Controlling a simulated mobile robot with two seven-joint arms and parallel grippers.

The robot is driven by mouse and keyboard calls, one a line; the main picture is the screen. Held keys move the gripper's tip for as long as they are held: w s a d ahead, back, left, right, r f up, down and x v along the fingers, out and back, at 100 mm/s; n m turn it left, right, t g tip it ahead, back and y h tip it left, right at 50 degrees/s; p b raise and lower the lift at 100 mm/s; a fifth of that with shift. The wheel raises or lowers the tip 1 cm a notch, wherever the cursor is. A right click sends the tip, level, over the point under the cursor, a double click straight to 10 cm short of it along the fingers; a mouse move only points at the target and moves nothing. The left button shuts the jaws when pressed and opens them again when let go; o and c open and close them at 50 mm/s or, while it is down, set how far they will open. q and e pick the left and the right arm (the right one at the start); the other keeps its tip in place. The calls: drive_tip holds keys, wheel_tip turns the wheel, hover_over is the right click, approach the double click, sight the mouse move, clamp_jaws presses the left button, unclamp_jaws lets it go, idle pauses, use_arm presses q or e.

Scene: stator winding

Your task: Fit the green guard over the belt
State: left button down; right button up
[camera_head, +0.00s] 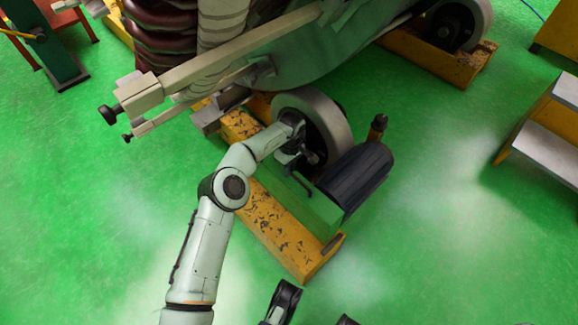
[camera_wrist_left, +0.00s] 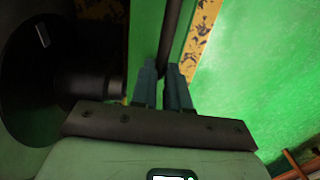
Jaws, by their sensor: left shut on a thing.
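The green guard (camera_head: 318,212) is a long box shape over the yellow base, close beside the dark ribbed motor (camera_head: 357,178). Its green face also shows in the left wrist view (camera_wrist_left: 145,35). My left gripper (camera_head: 296,163) is at the guard's far end, near the large grey wheel (camera_head: 322,122). In the left wrist view its fingers (camera_wrist_left: 165,85) are shut on a dark bar-shaped handle (camera_wrist_left: 172,35) along the guard. I cannot make out the belt. Dark parts of my right arm (camera_head: 283,302) show at the bottom edge; its jaw opening is unclear.
The worn yellow base (camera_head: 262,215) runs under the guard and wheel. The big machine with a green body (camera_head: 320,50) and a pale beam (camera_head: 235,52) fills the top. A grey-topped yellow step (camera_head: 545,140) stands at right. Green floor is open in front and at right.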

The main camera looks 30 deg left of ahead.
use_arm(q)
drive_tip(key=shift+f, duration=0.6)
idle(0.5)
drive_tip(key=c, duration=1.1)
unclamp_jaws()
drive_tip(key=shift+o, duration=0.2)
drive_tip(key=shift+f, duration=0.1)
wheel_tip(320, 180, up, 14)
drive_tip(key=p, duration=0.2)
drive_tip(key=shift+w+f+p, duration=0.25)
drive_tip(key=shift+w+p, duration=0.05)
drive_tip(key=shift+p, duration=0.1)
use_arm(e)
drive_tip(key=w+r+t, duration=0.1)
drive_tip(key=w+r, duration=0.1)
drive_tip(key=w, duration=0.3)
drive_tip(key=shift+w+a+r+t, duration=0.15)
drive_tip(key=shift+a+r+t, duration=0.2)
drive_tip(key=shift+r+t, duration=0.05)
use_arm(q)
drive_tip(key=shift+d, duration=0.1)
